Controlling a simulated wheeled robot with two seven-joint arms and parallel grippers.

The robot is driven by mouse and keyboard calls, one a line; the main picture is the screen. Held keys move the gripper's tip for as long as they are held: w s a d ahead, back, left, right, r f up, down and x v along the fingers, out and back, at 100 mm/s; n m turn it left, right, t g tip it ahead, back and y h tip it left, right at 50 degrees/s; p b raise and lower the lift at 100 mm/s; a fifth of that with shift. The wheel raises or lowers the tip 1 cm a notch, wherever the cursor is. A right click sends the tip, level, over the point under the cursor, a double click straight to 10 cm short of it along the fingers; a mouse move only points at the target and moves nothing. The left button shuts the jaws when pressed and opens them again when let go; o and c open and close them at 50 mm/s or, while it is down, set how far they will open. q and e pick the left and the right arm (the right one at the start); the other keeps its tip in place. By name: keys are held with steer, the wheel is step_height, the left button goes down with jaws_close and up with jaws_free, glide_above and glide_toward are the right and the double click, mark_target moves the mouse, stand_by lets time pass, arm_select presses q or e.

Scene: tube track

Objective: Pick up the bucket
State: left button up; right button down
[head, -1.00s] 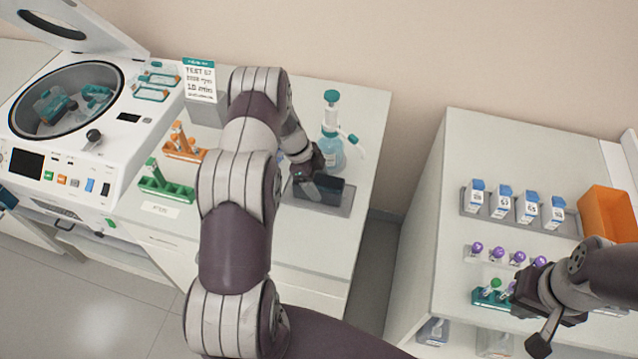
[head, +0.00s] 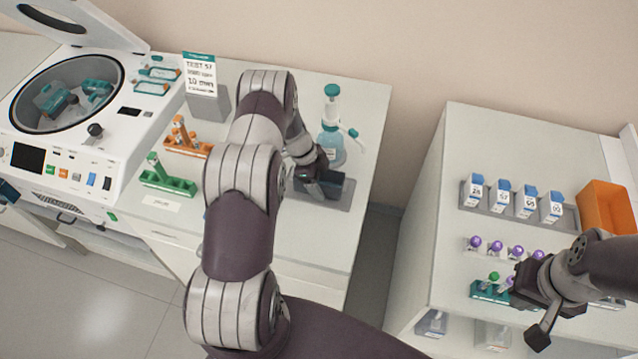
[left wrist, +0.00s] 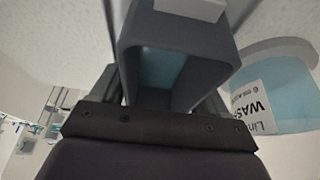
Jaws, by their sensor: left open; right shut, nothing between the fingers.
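The bucket is a dark grey, box-shaped cup. In the head view the bucket (head: 339,187) is on a grey tray (head: 343,201) near the right end of the left bench, partly hidden by my left gripper. My left gripper (head: 318,182) is at the bucket's left side, pointing down at it. In the left wrist view the bucket (left wrist: 213,45) fills the space ahead of the open fingers, with a bluish interior. I cannot tell whether the fingers touch it. My right gripper (head: 522,290) is shut and empty above the right bench, by a teal rack (head: 487,291).
A wash bottle (head: 331,143) stands close behind the bucket, and also shows in the left wrist view (left wrist: 272,95). An open centrifuge (head: 62,150), an orange rack (head: 190,148) and a green rack (head: 168,182) are left. An orange bin (head: 606,205) is on the right bench.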

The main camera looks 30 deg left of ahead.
arm_select(q)
steer(key=shift+f, duration=0.1)
steer(key=shift+c, duration=0.3)
steer(key=c, duration=0.7)
steer(key=shift+c, duration=0.2)
steer(key=shift+r, duration=0.25)
steer(key=shift+r+p, duration=0.3)
steer(key=shift+p, duration=0.45)
step_height(320, 180, up, 3)
steer(key=b, duration=0.3)
steer(key=shift+w+r+b, duration=0.1)
steer(key=shift+w+b, duration=0.05)
steer(key=shift+b, duration=0.2)
steer(key=d+r+b, duration=0.4)
steer(key=d+r, duration=0.3)
steer(key=d, duration=0.4)
steer(key=shift+w+d+r, duration=0.15)
steer(key=shift+w+d, duration=0.15)
steer(key=shift+w, duration=0.15)
